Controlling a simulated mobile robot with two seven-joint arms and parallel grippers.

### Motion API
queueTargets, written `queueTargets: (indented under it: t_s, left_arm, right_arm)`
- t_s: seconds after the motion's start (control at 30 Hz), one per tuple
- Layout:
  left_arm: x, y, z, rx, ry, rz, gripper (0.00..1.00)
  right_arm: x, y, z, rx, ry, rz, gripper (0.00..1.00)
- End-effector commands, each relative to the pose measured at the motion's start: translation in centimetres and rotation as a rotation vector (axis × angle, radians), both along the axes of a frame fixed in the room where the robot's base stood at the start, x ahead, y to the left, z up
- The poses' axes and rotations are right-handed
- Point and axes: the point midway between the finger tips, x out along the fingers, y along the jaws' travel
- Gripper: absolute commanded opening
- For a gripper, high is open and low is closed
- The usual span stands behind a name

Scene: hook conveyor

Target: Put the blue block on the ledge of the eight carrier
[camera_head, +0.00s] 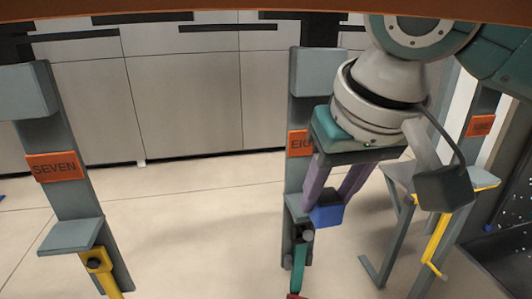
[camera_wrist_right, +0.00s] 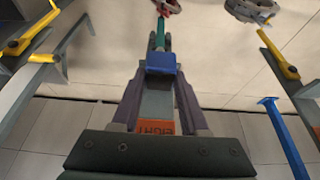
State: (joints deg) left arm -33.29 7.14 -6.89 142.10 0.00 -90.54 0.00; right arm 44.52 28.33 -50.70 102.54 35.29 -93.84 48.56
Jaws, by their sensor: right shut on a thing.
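The block is in front of the carrier, below the plate, around ledge height. It also shows in the wrist view (camera_wrist_right: 161,63) at the fingertips, in line with the carrier. The block and fingers mostly hide the ledge, so I cannot tell whether the block touches it. My left gripper is not in view.
The seven carrier (camera_head: 64,200) hangs at left with an empty ledge (camera_head: 72,235) and a yellow tool (camera_head: 100,268). A green tool (camera_head: 299,268) hangs below the eight carrier's ledge. Another carrier with a yellow tool (camera_head: 437,240) is at right. Floor between seven and eight is clear.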

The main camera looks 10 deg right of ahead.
Motion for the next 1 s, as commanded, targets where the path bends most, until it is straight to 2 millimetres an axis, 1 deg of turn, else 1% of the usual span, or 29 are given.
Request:
queueTargets:
  t_s: [0.17, 0.4, 0.43, 0.47, 0.53, 0.63, 0.93, 0.97, 1.0]
  left_arm:
    - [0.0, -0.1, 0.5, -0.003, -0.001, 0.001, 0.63]
    - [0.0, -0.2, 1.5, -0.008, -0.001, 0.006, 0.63]
    - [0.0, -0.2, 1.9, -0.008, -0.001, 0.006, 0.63]
    - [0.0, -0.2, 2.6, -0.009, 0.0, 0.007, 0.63]
    - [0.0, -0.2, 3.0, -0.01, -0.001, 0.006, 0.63]
    - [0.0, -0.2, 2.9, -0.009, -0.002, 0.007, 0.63]
    - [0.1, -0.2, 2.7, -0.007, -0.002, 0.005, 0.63]
    - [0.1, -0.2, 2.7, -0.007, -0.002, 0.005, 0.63]
    - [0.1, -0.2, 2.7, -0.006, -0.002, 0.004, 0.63]
  right_arm:
    - [1.0, 0.0, 0.1, -0.001, -0.001, 0.0, 0.0]
    - [4.1, 0.1, 0.2, -0.001, -0.001, -0.002, 0.0]
    - [4.3, 0.1, 0.3, -0.002, 0.0, -0.001, 0.0]
    - [4.1, 0.1, 0.3, -0.003, 0.003, 0.0, 0.0]
    - [4.1, 0.1, -0.1, -0.003, 0.002, 0.001, 0.0]
    - [4.1, 0.1, -0.6, -0.002, -0.001, 0.001, 0.0]
    - [4.1, 0.1, -1.0, -0.001, -0.001, 0.001, 0.0]
    - [4.1, 0.1, -1.0, -0.002, -0.001, 0.0, 0.45]
    - [4.1, 0.1, -1.0, -0.002, -0.001, 0.0, 0.5]
